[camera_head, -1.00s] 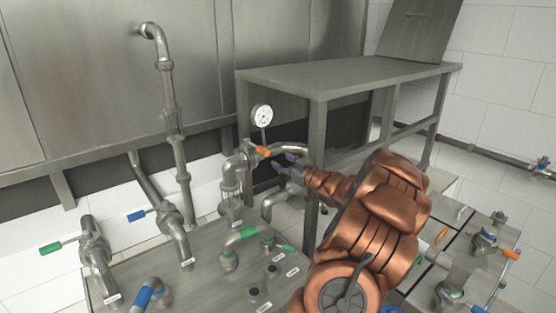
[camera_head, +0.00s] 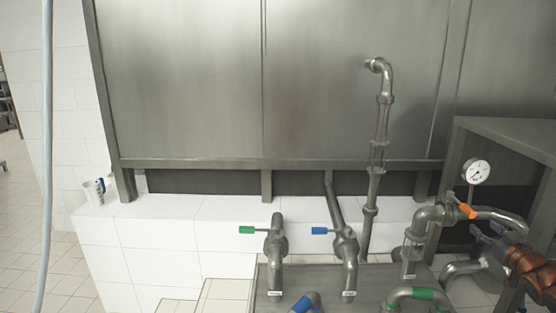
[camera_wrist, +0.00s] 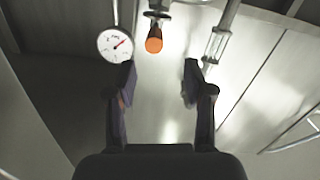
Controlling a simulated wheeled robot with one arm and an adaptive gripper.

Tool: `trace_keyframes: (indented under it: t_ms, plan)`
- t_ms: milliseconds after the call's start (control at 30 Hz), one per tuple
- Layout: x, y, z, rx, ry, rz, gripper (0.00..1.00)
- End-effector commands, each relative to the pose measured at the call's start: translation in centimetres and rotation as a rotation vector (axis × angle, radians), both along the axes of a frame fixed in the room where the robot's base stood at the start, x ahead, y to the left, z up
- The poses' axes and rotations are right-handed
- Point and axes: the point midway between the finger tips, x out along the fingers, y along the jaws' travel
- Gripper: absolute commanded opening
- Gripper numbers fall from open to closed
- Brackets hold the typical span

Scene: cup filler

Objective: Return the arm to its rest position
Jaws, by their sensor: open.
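My gripper (camera_wrist: 158,88) is open and empty in the wrist view, its two dark fingers apart. An orange valve handle (camera_wrist: 154,40) shows just beyond and between the fingertips in that view.
A round pressure gauge (camera_head: 477,172) stands above the pipe. Green-handled (camera_head: 247,230) and blue-handled (camera_head: 320,231) valves rise from the metal panel. A steel table (camera_head: 510,130) is at the right. Floor at left is clear.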

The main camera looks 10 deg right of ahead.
Motion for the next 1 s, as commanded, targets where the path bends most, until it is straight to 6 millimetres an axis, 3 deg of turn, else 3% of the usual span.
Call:
trace_keyframes:
  t_ms: [200, 467, 633, 767, 1000]
  plan:
    - [4.0, 5.3, 0.7, 0.017, 0.175, -0.062, 0.53]
    - [4.4, 13.2, -0.2, 0.059, 0.425, -0.133, 0.53]
    - [2.2, 19.2, -1.2, 0.092, 0.6, -0.162, 0.53]
    - [-0.8, 23.9, -2.3, 0.121, 0.742, -0.175, 0.53]
    - [-9.0, 32.8, -4.2, 0.177, 1.016, -0.174, 0.53]
